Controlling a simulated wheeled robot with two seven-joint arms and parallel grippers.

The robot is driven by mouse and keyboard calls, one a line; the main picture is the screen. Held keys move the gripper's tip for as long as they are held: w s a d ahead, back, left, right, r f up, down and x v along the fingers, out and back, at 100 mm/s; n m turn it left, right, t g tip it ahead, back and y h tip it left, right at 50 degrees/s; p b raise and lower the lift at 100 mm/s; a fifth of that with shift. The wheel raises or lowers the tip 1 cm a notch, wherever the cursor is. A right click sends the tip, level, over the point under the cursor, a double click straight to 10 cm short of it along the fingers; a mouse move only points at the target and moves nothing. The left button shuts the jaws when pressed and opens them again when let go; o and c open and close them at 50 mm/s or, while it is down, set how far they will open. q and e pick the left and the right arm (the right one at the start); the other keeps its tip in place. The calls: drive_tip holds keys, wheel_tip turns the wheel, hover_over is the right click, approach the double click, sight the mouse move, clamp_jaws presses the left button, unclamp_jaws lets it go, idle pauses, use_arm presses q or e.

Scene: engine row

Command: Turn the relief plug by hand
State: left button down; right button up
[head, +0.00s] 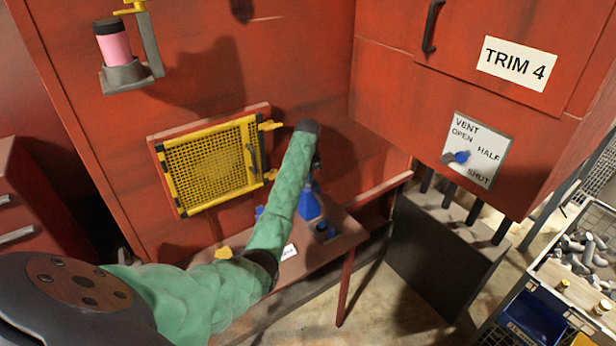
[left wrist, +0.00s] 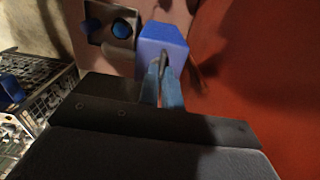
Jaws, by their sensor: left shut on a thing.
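A blue block (head: 308,204) stands on the small reddish bench under the end of my left arm. It also shows in the left wrist view (left wrist: 163,36), with a small grey part (left wrist: 164,62) at its near face, which seems to be the relief plug. My left gripper (left wrist: 163,72) has its two blue fingers close together on this grey part. The fingertips reach the block's near face. In the head view the green-sleeved forearm and wrist hide most of the gripper. My right gripper is not in view.
The bench (head: 345,240) also bears a dark holder with a blue piece (head: 325,232) and a white label (head: 289,252). Behind is a yellow mesh hatch (head: 205,165). At right hang a red cabinet and a vent dial plate (head: 478,150).

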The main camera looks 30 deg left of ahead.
use_arm(q)
drive_tip(key=shift+a+r, duration=0.1)
drive_tip(key=shift+r, duration=0.15)
drive_tip(key=c, duration=1.6)
unclamp_jaws()
drive_tip(key=shift+s, duration=0.1)
drive_tip(key=shift+f, duration=0.1)
